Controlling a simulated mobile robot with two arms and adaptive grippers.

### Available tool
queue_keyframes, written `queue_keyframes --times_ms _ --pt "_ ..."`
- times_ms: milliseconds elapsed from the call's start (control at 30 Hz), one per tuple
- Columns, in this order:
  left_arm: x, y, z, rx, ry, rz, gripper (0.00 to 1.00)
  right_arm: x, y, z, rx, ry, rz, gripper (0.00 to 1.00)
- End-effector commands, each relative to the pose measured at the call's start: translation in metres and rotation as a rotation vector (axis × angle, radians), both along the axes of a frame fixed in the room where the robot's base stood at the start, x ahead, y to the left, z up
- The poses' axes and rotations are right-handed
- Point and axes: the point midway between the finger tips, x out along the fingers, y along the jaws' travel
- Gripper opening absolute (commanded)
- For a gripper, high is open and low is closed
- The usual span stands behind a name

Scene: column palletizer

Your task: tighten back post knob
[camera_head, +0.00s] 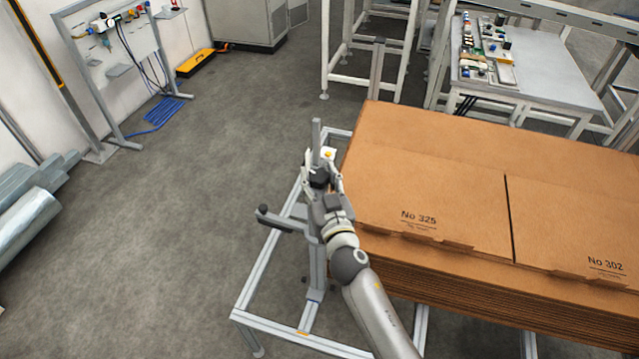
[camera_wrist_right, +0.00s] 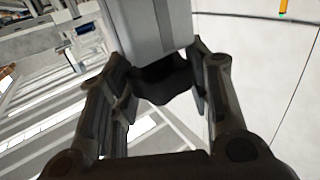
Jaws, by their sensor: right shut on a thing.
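The back post (camera_head: 316,134) is a grey upright profile on the metal frame beside the cardboard stack. My right gripper (camera_head: 321,172) is at this post, with its arm reaching up from the lower right. In the right wrist view, the dark lobed back post knob (camera_wrist_right: 165,82) lies between the two fingers of my right gripper (camera_wrist_right: 162,72), just below the grey post body (camera_wrist_right: 150,25). The fingers are shut on the knob, which is partly hidden by them in the head view. My left gripper is not in view.
A stack of flat cardboard (camera_head: 430,185) stands close on the right of the post. A bracket with a dark end (camera_head: 262,210) sticks out to the left. The metal frame (camera_head: 246,290) surrounds the post's foot. Open floor (camera_head: 180,230) lies to the left.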

Motion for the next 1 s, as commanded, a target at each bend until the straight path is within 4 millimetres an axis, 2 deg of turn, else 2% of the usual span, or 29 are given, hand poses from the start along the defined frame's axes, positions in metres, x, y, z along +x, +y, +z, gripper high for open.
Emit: queue_keyframes --times_ms 133,567,600,733,1000 --pt "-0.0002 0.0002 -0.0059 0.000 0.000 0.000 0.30 -0.0003 0.0004 -0.0016 0.001 0.001 -0.024 0.21" --pt "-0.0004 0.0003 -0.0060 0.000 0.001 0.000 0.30 -0.0001 0.0000 0.0000 -0.001 0.000 -0.032 0.21" --pt "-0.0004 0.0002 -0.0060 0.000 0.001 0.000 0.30 0.0000 -0.0001 0.0000 -0.001 0.000 -0.032 0.49" --pt "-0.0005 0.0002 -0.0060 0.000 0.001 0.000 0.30 0.0000 0.0000 0.0001 -0.001 0.000 -0.032 0.66" --pt "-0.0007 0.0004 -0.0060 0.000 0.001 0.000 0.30 0.0001 0.0001 0.0002 -0.001 0.000 -0.031 0.68"
